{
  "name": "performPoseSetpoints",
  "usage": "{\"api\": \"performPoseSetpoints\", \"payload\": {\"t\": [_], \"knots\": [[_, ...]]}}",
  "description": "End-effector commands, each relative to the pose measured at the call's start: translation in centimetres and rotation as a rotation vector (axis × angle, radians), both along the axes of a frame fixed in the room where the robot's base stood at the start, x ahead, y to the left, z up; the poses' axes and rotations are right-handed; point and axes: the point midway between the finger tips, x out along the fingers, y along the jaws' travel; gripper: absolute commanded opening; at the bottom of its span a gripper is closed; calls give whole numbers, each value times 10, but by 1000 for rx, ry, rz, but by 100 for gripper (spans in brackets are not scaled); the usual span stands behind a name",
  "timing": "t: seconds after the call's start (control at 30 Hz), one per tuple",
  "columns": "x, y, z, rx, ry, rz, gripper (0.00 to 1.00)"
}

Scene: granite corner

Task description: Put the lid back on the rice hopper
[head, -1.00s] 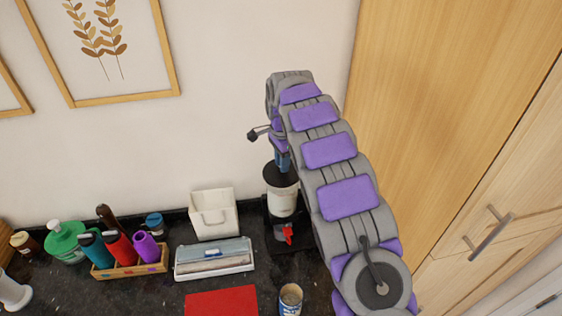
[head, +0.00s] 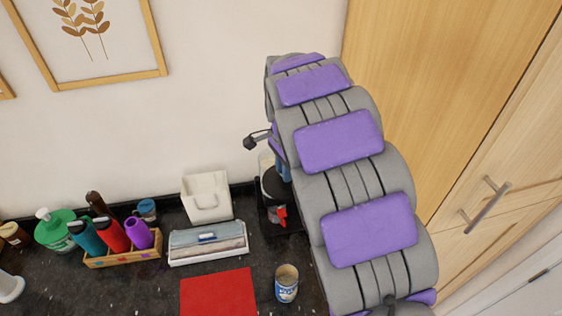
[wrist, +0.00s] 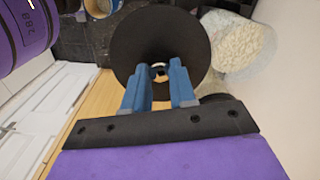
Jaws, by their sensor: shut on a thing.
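The black round lid (wrist: 134,48) is in my gripper (wrist: 159,72). Its blue fingers are shut on the lid's small knob in the wrist view. The rice hopper (wrist: 238,48) shows beside the lid on the right, open, with pale rice visible inside. The lid is apart from its opening, overlapping part of it in the picture. In the head view the lid (head: 275,186) hangs in front of the hopper (head: 265,160), hiding most of it. My arm covers the right side, and only a little of my gripper (head: 283,168) shows.
A red lever (head: 281,216) sits low on the hopper stand. The wall is behind; a wooden cabinet (head: 440,110) rises at right.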

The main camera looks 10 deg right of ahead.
Motion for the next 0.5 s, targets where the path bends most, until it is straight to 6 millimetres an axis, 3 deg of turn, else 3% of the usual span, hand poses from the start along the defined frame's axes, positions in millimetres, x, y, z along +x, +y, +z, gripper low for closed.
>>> {"api": "performPoseSetpoints", "payload": {"t": [0.1,0.23,0.37,0.5], "knots": [[-9,0,0,0,2,1,0],[-5,0,3,2,4,19,0],[13,2,7,8,14,71,0],[42,3,14,18,20,159,0]]}}
